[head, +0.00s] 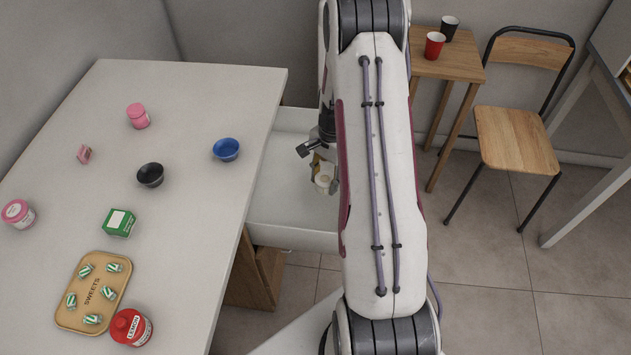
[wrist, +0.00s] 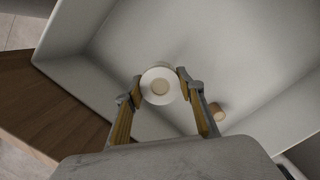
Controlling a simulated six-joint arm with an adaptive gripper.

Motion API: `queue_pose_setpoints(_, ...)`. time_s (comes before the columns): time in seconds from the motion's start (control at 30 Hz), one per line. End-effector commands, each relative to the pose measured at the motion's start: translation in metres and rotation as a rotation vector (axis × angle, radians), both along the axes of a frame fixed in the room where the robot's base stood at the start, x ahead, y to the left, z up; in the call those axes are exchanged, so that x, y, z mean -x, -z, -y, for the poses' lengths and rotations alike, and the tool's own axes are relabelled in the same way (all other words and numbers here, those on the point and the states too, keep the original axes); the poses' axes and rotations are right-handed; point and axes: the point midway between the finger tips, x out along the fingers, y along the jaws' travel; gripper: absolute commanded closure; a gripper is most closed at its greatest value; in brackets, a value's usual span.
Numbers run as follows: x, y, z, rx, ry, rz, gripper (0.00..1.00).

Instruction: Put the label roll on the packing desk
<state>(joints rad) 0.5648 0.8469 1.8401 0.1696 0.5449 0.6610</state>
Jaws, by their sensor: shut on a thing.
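The label roll (wrist: 161,75) is a white ring with a beige core. In the wrist view it sits between the two fingertips of my gripper (wrist: 158,86), which is shut on it. In the head view the roll (head: 322,181) shows just below my gripper, inside or just above an open white drawer (head: 272,205). My arm hides the drawer's right part. I cannot tell whether the roll touches the drawer floor. Which surface is the packing desk is not marked; a white counter (head: 190,100) stands at left, and part of another table (head: 600,110) shows at the right edge.
A small brown round thing (wrist: 218,112) lies in the drawer beside my right finger. The counter holds a blue bowl (head: 226,150), a black bowl (head: 150,175), a green box (head: 119,222), a sweets tray (head: 92,314) and jars. A chair (head: 517,138) and a small table (head: 447,62) with cups stand behind.

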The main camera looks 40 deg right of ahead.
Motion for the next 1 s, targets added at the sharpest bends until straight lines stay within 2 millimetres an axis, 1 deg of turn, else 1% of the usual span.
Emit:
queue_pose_setpoints(0.1, 0.000, 0.014, 0.000, -0.001, 0.000, -0.001, 0.84)
queue_pose_setpoints(0.3, 0.000, 0.033, 0.000, 0.000, 0.000, -0.001, 0.84)
queue_pose_setpoints(0.43, 0.000, 0.037, 0.000, 0.001, 0.000, 0.000, 0.84)
queue_pose_setpoints(0.8, 0.000, 0.039, 0.000, 0.001, 0.000, 0.000, 0.84)
queue_pose_setpoints(1.0, 0.000, 0.052, 0.000, 0.000, 0.000, -0.001, 0.84)
